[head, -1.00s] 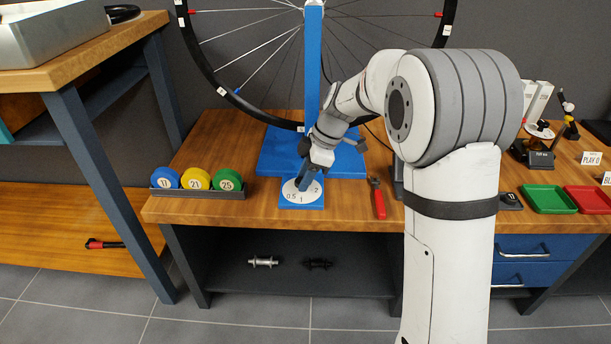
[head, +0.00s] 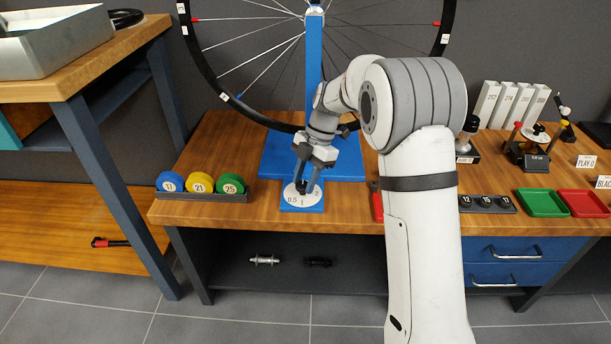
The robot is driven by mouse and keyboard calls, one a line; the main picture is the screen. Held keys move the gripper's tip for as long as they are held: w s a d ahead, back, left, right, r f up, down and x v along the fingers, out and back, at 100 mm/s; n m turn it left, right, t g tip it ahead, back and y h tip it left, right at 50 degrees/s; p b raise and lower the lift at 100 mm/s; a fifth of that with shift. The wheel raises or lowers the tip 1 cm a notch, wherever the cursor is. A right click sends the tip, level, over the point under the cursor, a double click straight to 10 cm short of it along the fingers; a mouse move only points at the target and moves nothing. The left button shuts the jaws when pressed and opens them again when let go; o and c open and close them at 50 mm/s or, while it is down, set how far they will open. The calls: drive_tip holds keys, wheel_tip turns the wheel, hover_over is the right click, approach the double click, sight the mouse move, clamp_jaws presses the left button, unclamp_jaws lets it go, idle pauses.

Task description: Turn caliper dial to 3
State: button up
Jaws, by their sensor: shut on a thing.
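The caliper dial (head: 311,200) is a round white disc with black marks on a blue plate at the front edge of the wooden bench. The marks 0.5 and 1 read at its front, and a smaller mark at its right is partly hidden. My gripper (head: 306,187) points down over the dial, with a finger on each side of its dark knob (head: 301,187), and is shut on it. The fingers hide much of the knob and the far part of the dial, so I cannot read which number it points to.
A blue stand (head: 268,160) with a spoked wheel (head: 222,92) rises behind the dial. A rack (head: 207,195) of blue, yellow and green discs is at left. A red-handled tool (head: 377,203) lies at right, partly behind my arm. Green (head: 543,204) and red (head: 583,204) trays are farther right.

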idle(0.4)
drive_tip(key=o, duration=1)
drive_tip(key=shift+c, duration=0.2)
wheel_tip(320, 180, up, 10)
drive_tip(key=p, duration=0.4)
wheel_tip(320, 180, up, 10)
drive_tip(key=r+m+t+p, duration=0.1)
drive_tip(key=m+p, duration=0.4)
drive_tip(key=p, duration=0.2)
hover_over(305, 183)
drive_tip(key=s+d, duration=0.4)
drive_tip(key=s, duration=0.1)
drive_tip(key=s+d+r+m+t+h+p, duration=0.1)
drive_tip(key=s+d+r+m+t+p, duration=0.1)
drive_tip(key=s+d+r+m+p, duration=0.4)
drive_tip(key=s+d+r+m+t+h+p, duration=0.2)
drive_tip(key=s+d+r+m+p, duration=0.4)
drive_tip(key=s+r+m+p, duration=0.7)
drive_tip(key=s+m+p, duration=0.2)
drive_tip(key=s, duration=0.1)
drive_tip(key=shift+s+m+t, duration=0.2)
drive_tip(key=shift+m+t, duration=0.1)
drive_tip(key=shift+t, duration=0.1)
